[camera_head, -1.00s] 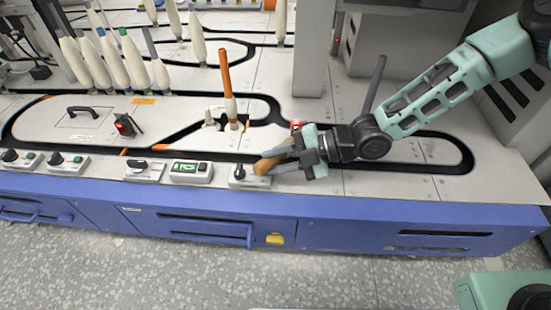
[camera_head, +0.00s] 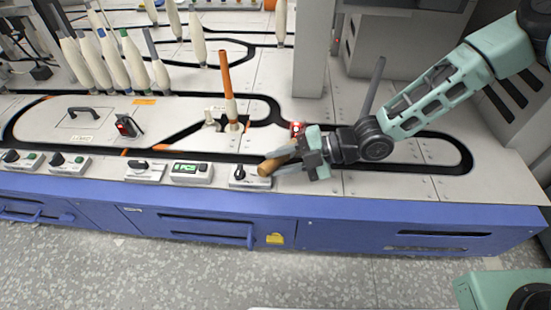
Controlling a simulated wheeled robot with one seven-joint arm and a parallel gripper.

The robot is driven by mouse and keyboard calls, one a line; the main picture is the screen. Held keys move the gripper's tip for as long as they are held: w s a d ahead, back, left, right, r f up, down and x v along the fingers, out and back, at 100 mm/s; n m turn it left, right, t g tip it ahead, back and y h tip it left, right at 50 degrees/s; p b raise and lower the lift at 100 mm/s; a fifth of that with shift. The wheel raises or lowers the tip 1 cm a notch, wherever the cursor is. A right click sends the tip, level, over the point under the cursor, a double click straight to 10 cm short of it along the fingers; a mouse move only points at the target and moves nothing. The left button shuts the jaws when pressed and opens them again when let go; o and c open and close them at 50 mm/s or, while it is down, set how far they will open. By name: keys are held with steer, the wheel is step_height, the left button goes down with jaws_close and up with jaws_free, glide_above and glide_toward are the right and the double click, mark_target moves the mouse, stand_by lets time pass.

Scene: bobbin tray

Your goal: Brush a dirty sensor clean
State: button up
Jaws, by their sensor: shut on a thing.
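My gripper (camera_head: 300,153) is shut on a brush (camera_head: 273,164) with a brown wooden handle, above the front right of the machine's white deck. The handle sticks out to the left and slightly down. The bristles are hidden or too small to make out. A small sensor (camera_head: 296,127) with a bright red light stands just behind the gripper, by the black track. I cannot tell whether the brush touches it. Dirt on the sensor cannot be made out at this size.
A switch box (camera_head: 250,176) lies just left of the brush, with a green display box (camera_head: 192,172) further left. A bobbin with an orange top (camera_head: 228,90) stands on the track. A grey post (camera_head: 375,85) rises behind my wrist. The right deck is mostly clear.

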steer(key=shift+d+r, duration=0.15)
steer(key=shift+d, duration=0.05)
steer(key=shift+a+r, duration=0.1)
steer(key=shift+a, duration=0.95)
steer(key=shift+d+f, duration=0.2)
steer(key=shift+d, duration=0.35)
steer(key=shift+d+f, duration=0.15)
steer(key=shift+d, duration=0.35)
steer(key=shift+a+r, duration=0.2)
steer(key=shift+a, duration=0.85)
steer(key=shift+p+v, duration=0.35)
steer(key=shift+v, duration=0.6)
steer(key=shift+d+f, duration=0.15)
steer(key=shift+f, duration=0.05)
steer(key=shift+b+x, duration=0.55)
steer(key=shift+x, duration=0.6)
steer(key=shift+p+v, duration=0.55)
steer(key=shift+v, duration=0.55)
steer(key=shift+s+f, duration=0.1)
steer(key=shift+f, duration=0.05)
